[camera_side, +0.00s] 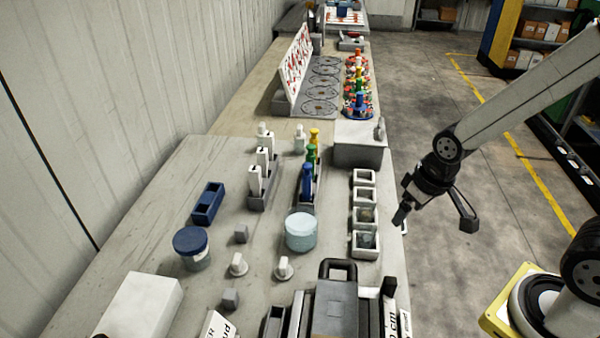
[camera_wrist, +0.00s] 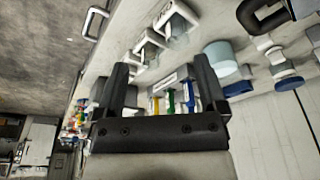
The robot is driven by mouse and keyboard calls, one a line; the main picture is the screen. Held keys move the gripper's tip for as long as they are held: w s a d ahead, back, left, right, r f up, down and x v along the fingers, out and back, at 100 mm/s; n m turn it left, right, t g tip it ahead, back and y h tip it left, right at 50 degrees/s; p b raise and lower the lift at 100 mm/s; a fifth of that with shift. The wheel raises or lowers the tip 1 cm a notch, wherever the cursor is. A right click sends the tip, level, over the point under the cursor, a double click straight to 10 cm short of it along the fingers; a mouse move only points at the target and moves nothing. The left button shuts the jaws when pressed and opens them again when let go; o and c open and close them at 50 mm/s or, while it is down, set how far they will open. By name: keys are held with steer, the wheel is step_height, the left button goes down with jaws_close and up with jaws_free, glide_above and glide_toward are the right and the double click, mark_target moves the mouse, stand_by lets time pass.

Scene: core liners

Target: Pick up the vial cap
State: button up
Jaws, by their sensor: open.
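I cannot tell for sure which piece is the vial cap. Two small white knobbed pieces, one on the left (camera_side: 238,265) and one on the right (camera_side: 284,268), stand on the near part of the bench in the side view and look cap-like. My gripper (camera_side: 434,208) is open and empty, off the bench's right edge, beside the row of square white cups (camera_side: 364,218). In the wrist view my gripper (camera_wrist: 162,80) has its two dark fingers spread, with nothing between them close by. Bench items show beyond the fingers.
A pale blue tub (camera_side: 300,232) and a blue-lidded tub (camera_side: 191,250) stand mid-bench. A rack with blue, green and yellow pieces (camera_side: 308,180) stands behind. A dark case (camera_side: 337,305) and a white box (camera_side: 140,308) fill the front. Small grey cubes lie between.

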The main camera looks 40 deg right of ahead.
steer(key=shift+w, duration=0.1)
steer(key=n+g, duration=0.3)
steer(key=n, duration=0.6)
glide_above(283, 261)
steer(key=f, duration=0.6)
steer(key=shift+a, duration=0.2)
steer(key=shift+f, duration=0.1)
steer(key=shift+f, duration=1.2)
steer(key=shift+f, duration=0.1)
steer(key=shift+d+f, duration=0.15)
steer(key=shift+f, duration=2.3)
